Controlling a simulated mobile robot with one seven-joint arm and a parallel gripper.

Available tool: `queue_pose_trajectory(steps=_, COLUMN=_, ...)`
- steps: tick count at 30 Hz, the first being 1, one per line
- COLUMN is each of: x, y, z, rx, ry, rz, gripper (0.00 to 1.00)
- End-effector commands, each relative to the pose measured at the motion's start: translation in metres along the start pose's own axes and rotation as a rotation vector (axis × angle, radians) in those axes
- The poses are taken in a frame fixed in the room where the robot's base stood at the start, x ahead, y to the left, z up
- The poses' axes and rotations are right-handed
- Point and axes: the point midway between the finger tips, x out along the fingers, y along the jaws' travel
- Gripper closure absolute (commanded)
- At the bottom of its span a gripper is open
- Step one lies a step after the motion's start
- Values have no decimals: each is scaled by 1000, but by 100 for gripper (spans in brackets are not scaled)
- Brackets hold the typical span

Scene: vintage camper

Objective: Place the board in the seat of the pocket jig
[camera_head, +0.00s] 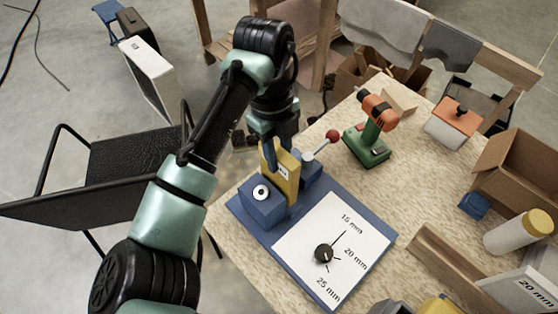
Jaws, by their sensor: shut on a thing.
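The pocket jig (262,205) is a blue fixture with blue blocks, on the left part of the table. A lever with a red knob (332,136) rises at its back right. A yellowish board (289,178) stands upright between the blue blocks. My gripper (271,152) is directly above the jig, shut on the board's upper part. The board's lower edge is hidden by the front block, so I cannot tell whether it rests fully in the seat. A white panel (300,248) on the jig carries a black dial (324,253) and thickness marks.
A green and orange drill (372,132) stands behind the jig to the right. A box with an orange lid (452,125), a cardboard box (515,175) and a jar (520,231) line the right side. A black chair (130,165) is at left.

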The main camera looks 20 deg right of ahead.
Motion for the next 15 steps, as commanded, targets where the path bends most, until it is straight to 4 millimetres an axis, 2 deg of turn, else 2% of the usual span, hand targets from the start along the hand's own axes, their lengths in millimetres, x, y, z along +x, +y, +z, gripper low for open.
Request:
queue_pose_trajectory(steps=6, x=29, y=0, z=3, rx=-1, ry=2, rz=1, gripper=100)
queue_pose_trajectory(steps=15, x=33, y=0, z=4, rx=0, ry=1, rz=0, gripper=100)
